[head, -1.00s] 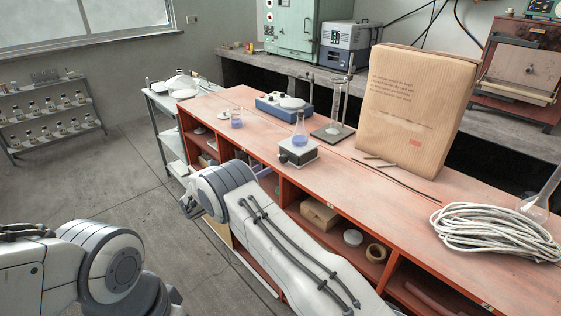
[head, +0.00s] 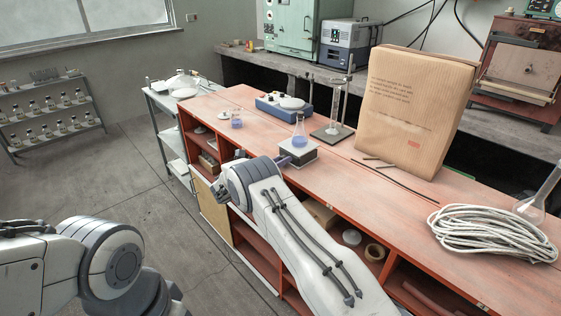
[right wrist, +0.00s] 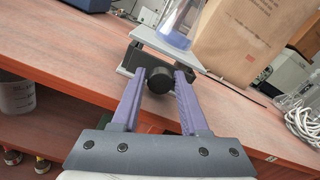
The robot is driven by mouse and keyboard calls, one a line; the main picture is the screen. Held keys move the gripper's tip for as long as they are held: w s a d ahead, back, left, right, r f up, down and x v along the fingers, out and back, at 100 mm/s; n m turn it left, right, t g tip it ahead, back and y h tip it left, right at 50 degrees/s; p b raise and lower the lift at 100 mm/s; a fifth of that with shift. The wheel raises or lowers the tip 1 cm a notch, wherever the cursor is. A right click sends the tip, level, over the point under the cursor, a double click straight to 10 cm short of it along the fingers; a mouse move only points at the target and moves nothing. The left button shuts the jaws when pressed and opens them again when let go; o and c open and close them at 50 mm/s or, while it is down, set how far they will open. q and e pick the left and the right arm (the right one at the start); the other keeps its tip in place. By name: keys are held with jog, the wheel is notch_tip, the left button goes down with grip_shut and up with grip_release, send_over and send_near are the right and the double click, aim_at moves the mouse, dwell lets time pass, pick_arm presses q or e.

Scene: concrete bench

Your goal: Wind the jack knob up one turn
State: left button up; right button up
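The lab jack (head: 298,151) stands on the red-orange bench top near its front edge, with a flask of blue liquid (head: 299,139) on its plate. In the right wrist view the jack (right wrist: 165,42) carries the flask (right wrist: 180,28), cut off by the top edge. The jack's black knob (right wrist: 160,79) faces my right gripper (right wrist: 159,74). That gripper is open, its purple fingers on either side of the knob. A gap seems to show on each side; contact is unclear. In the head view my right arm hides most of this gripper. My left gripper is out of view.
A cardboard package (head: 415,110) stands behind, right of a cylinder on a stand (head: 334,125). Thin rods (head: 395,182) and coiled white rope (head: 490,233) lie on the bench. A blue device (head: 284,106) and small beaker (head: 237,120) stand further left.

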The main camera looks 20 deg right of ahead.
grip_shut()
jog(key=m+b, duration=0.2)
jog(key=b, duration=0.1)
jog(key=shift+f+m, duration=0.2)
jog(key=shift+m, duration=0.1)
jog(key=m+b, duration=0.2)
jog(key=shift+b, duration=0.4)
jog(key=shift+r+m+b, duration=0.2)
jog(key=shift+m+b, duration=0.85)
jog(key=shift+m, duration=0.05)
jog(key=o, duration=0.6)
grip_release()
jog(key=shift+c, duration=0.2)
